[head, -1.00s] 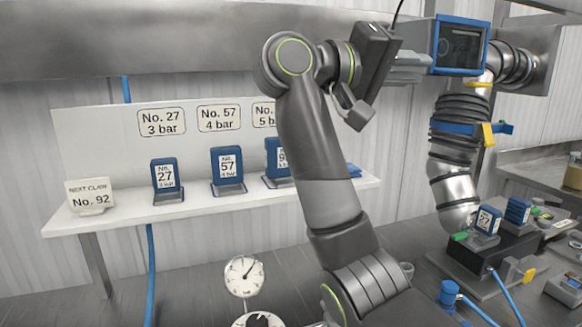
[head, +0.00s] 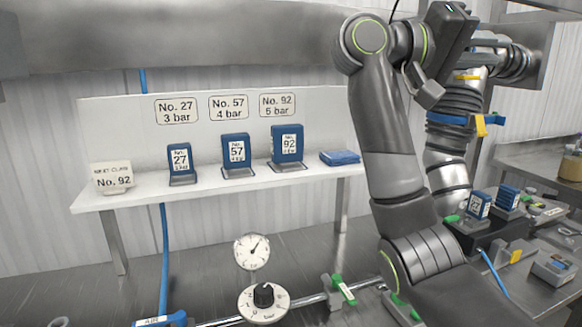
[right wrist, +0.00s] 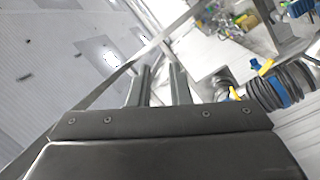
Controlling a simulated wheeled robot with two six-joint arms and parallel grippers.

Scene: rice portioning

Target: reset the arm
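My right arm (head: 400,180) rises from the lower right of the head view and bends back at the top. Its gripper, at the upper right, is largely hidden behind the wrist there. In the right wrist view, my right gripper (right wrist: 160,80) shows two grey fingers standing apart with nothing between them, so it is open and empty. It is up in the air, clear of the bench. My left gripper is in neither view.
A white shelf (head: 225,187) holds blue blocks numbered 27 (head: 180,160), 57 (head: 237,150) and 92 (head: 288,145). A card (head: 113,178) reads No. 92. A gauge (head: 251,251) and dial (head: 264,302) stand at front.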

